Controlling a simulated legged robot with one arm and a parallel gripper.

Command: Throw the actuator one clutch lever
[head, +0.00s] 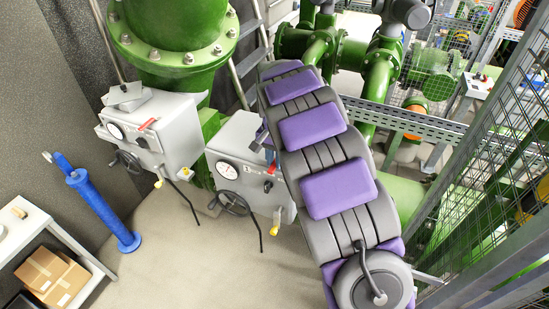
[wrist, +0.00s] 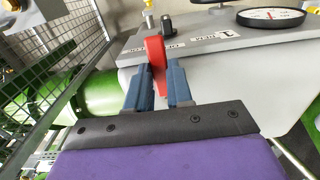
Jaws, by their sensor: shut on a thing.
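The actuator one box (wrist: 225,62) is a grey housing with an upside-down "1" label (wrist: 226,35). Its red clutch lever (wrist: 154,48) stands out from the panel between position labels. My gripper (wrist: 158,66) has its two blue fingers on either side of the lever and is shut on it. In the head view the same grey actuator box (head: 237,137) stands left of my arm, with a dial (head: 228,171). My arm hides much of the lever and fingers there.
A second grey actuator (head: 175,110) with its own red lever (head: 148,124) stands to the left. Handwheels (head: 233,203) project from the fronts. Green pipes (head: 318,50) stand behind, a mesh fence (head: 490,170) on the right. The floor (head: 185,265) in front is clear.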

